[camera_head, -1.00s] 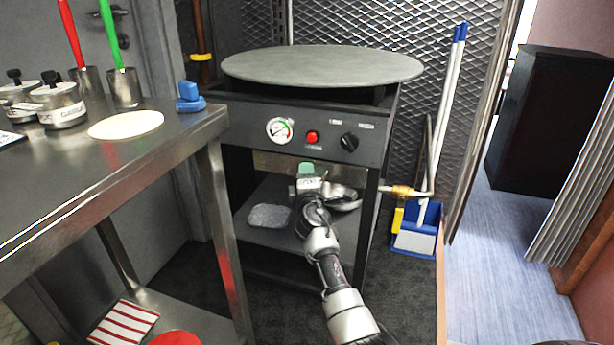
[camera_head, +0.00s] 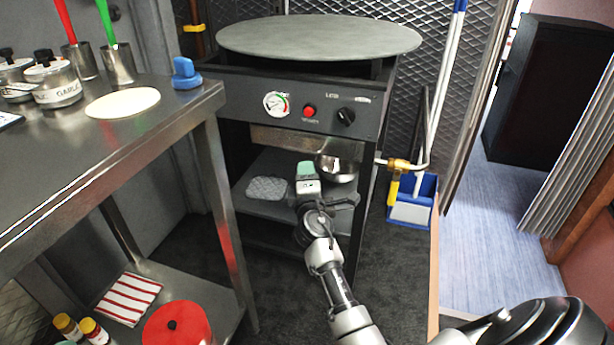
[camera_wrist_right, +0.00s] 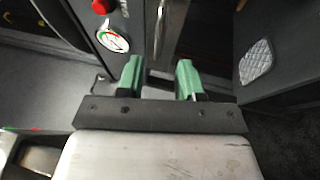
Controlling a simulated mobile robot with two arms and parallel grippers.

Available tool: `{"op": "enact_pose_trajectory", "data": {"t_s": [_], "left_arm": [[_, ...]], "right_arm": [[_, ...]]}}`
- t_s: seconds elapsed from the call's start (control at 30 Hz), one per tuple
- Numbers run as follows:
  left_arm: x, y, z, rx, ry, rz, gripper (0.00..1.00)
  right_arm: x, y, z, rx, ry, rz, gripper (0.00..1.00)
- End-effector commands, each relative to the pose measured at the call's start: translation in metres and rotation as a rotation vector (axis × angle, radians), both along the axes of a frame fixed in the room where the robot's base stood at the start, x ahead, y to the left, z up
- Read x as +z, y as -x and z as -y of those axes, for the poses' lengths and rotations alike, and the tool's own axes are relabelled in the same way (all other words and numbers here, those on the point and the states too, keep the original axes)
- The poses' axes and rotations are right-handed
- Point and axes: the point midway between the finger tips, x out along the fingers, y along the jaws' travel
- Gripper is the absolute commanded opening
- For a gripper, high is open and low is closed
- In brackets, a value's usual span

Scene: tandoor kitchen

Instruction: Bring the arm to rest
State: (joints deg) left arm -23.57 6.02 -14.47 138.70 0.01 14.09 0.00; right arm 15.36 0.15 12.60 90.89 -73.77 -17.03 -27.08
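My right arm reaches up from the bottom of the head view. Its right gripper (camera_head: 306,168) is in front of the open lower part of the black griddle stove (camera_head: 240,92), before the shelf. In the right wrist view the right gripper (camera_wrist_right: 163,78) has its two green fingers apart, with nothing held between them. The stove's gauge (camera_wrist_right: 113,40) shows beyond the fingers there. My left gripper is not in view.
A steel table (camera_head: 120,150) stands at the left with a flatbread (camera_head: 122,102) and a blue object (camera_head: 186,74) on it. The stove shelf holds a metal bowl (camera_head: 337,165) and a quilted pad (camera_head: 266,188). A blue dustpan (camera_head: 412,205) stands right of the stove.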

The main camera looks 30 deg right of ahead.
Motion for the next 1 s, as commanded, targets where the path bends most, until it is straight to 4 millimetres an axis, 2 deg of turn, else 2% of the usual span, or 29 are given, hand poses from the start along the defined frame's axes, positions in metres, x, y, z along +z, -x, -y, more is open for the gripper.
{"op": "enact_pose_trajectory", "data": {"t_s": [0.2,0.77,0.87,0.97,1.0], "left_arm": [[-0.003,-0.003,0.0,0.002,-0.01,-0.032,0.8],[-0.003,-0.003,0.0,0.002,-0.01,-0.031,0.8],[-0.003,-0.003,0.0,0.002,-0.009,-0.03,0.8],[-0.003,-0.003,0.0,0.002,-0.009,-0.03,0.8],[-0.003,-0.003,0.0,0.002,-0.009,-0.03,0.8]], "right_arm": [[-0.003,0.014,-0.008,0.0,-0.001,0.0,0.36],[-0.003,0.015,-0.01,0.008,-0.006,0.005,0.36],[-0.001,0.022,-0.024,0.076,-0.061,0.043,0.36],[0.004,0.041,-0.06,0.246,-0.206,0.131,0.36],[0.009,0.053,-0.08,0.341,-0.293,0.176,0.36]]}}
